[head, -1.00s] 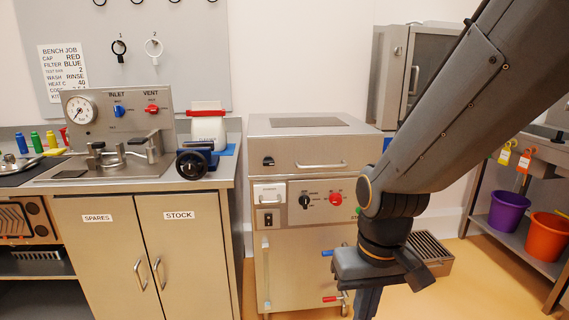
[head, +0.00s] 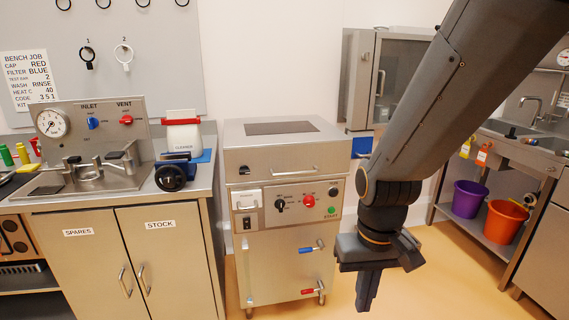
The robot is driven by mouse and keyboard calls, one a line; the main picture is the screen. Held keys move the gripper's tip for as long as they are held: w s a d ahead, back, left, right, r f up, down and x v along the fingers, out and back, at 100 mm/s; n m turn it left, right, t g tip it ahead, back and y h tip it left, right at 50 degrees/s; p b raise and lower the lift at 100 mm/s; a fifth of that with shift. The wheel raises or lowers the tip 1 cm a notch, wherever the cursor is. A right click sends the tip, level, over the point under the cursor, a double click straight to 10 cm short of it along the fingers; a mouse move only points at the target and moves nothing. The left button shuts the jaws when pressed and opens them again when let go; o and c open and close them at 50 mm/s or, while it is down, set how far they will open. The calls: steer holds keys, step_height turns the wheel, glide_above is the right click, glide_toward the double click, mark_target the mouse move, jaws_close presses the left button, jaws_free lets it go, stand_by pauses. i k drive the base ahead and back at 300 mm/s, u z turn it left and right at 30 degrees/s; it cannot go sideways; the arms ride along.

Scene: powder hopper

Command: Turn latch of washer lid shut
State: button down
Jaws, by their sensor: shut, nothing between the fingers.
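The washer (head: 262,265) is a steel cabinet in the middle of the head view. Its lid (head: 325,146) lies down flat on top, with a bar handle (head: 294,170) on the front. A small black latch (head: 244,171) sits on the lid's front face, left of the handle. It is too small to tell which way it is turned. My gripper (head: 366,300) points down at the lower right of the washer, below lid height and well away from the latch.
The washer front carries a black knob (head: 280,204), a red knob (head: 309,201), a blue-handled valve (head: 307,250) and a red-handled valve (head: 309,291). A steel bench (head: 206,190) with a black handwheel (head: 171,178) stands close on the left. Open floor (head: 414,270) lies to the right, before purple and orange buckets.

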mark_target(244, 170)
steer(key=u, duration=0.4)
steer(key=k, duration=0.55)
steer(key=u, duration=1.05)
steer(key=i, duration=0.9)
steer(key=z, duration=0.7)
